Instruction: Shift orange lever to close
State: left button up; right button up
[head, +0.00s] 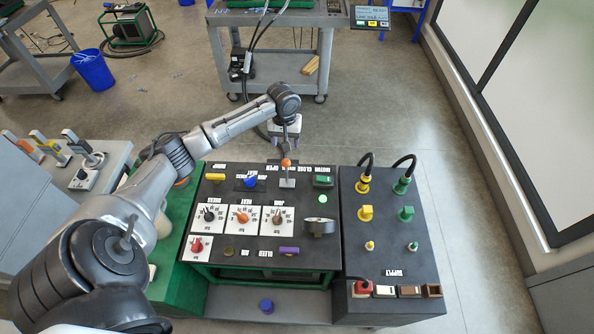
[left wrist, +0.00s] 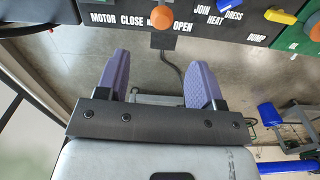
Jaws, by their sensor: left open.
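The orange lever (head: 286,162) is a round orange knob near the top of the black control panel, above a grey plate. In the left wrist view the orange knob (left wrist: 162,17) shows at the top edge, between the words CLOSE and OPEN. My left gripper (head: 284,140) hangs just beyond the panel's far edge, close to the knob but apart from it. In the left wrist view my left gripper (left wrist: 158,70) has its two purple fingers spread wide with nothing between them. My right gripper is in neither view.
The panel also carries a blue lever (head: 250,182), a yellow lever (head: 216,177), a green switch (head: 323,180) and several dials. Yellow and green plugs with cables (head: 403,185) stand at right. A grey cart (head: 278,19) stands behind, with open floor between.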

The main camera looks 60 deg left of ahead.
aim_at(286, 165)
pick_arm(q)
jog(key=n, duration=0.2)
jog(key=shift+s+a+f+n, duration=0.1)
jog(key=shift+a+f+n, duration=0.05)
jog(key=shift+f+n, duration=0.15)
notch_tip(286, 165, down, 13)
jog(key=shift+f+b, duration=0.1)
jog(key=shift+b, duration=0.6)
grip_shut()
